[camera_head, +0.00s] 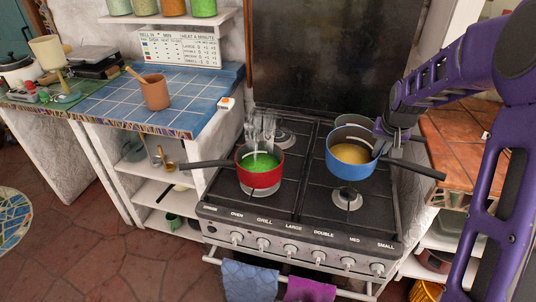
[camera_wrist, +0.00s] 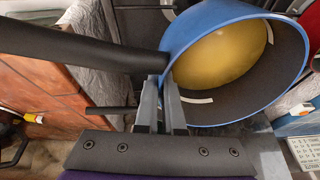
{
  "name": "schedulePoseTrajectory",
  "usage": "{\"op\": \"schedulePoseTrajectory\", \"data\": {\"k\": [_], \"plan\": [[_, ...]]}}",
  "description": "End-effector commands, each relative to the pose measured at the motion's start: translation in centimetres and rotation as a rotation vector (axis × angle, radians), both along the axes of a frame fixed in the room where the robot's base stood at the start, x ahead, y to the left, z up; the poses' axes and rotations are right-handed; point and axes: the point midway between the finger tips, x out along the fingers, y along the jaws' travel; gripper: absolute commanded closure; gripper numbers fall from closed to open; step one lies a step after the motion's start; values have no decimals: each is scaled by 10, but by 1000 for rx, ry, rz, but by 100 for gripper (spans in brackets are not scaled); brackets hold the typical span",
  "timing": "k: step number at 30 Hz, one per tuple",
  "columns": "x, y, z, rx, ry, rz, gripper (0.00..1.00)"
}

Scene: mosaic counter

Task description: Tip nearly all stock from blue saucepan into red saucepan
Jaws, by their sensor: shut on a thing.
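The blue saucepan (camera_head: 345,172) is over the right side of the hob, and yellow-brown stock (camera_head: 351,153) shows inside it. It looks roughly level, raised above the front right burner. My gripper (camera_head: 390,150) is shut on the blue saucepan where its dark handle (camera_head: 420,171) meets the pan. In the wrist view, my gripper's fingers (camera_wrist: 162,100) meet the blue saucepan (camera_wrist: 190,35) at its near wall, and the stock (camera_wrist: 222,58) lies inside. The red saucepan (camera_head: 260,180) stands on the left side of the hob, with bright green contents and steam above. Its handle points left.
The front right burner (camera_head: 347,198) is bare. A tiled blue counter (camera_head: 190,90) with a clay pot (camera_head: 155,92) is at left. A tiled counter (camera_head: 465,145) is at right.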

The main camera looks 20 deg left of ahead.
Motion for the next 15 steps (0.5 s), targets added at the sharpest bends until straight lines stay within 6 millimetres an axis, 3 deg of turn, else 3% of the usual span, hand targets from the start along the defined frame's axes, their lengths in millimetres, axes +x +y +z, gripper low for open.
{"op": "schedulePoseTrajectory", "data": {"k": [6,15], "plan": [[49,45,5,9,31,192,100],[90,117,7,4,83,495,100]]}}
